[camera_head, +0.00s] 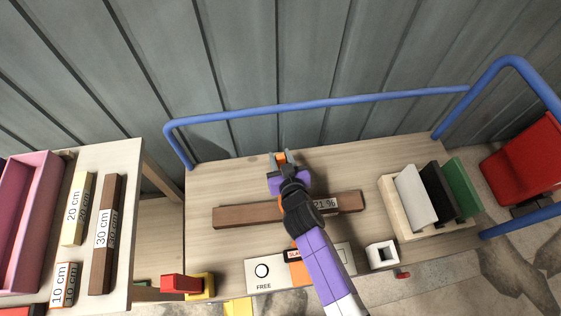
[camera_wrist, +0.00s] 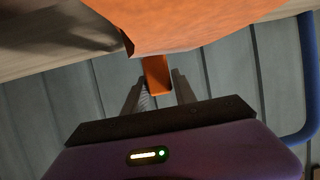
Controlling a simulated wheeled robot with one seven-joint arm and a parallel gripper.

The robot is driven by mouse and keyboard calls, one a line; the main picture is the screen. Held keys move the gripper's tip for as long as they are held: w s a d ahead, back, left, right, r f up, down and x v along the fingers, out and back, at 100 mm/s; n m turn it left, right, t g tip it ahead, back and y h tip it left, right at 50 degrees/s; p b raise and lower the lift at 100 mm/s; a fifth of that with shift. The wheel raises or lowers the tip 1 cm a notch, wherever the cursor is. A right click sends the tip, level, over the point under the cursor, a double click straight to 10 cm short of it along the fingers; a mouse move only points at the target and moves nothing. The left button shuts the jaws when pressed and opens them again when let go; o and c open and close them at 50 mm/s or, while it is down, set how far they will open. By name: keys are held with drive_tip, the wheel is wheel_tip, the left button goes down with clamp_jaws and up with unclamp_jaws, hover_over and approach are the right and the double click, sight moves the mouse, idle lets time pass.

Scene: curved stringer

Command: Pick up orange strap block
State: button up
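A small orange block (camera_wrist: 157,75), which I take as the orange strap block, sits between my gripper's (camera_wrist: 160,88) two grey fingers in the wrist view. The fingers lie close along both its sides and look shut on it. In the head view the block (camera_head: 281,157) shows at the fingertips of my gripper (camera_head: 281,160), near the back edge of the workbench (camera_head: 225,180). Whether it touches the bench is unclear. A large orange surface (camera_wrist: 185,22) fills the top of the wrist view, close to the camera; what it belongs to is unclear.
A blue rail (camera_head: 320,103) runs behind the bench, before a grey wall. A brown beam (camera_head: 245,215) lies under my arm. A wooden holder (camera_head: 393,212) with coloured boards stands right; a white square block (camera_head: 381,255) is in front. Another table (camera_head: 125,170) is left.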

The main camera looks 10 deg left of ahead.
clamp_jaws()
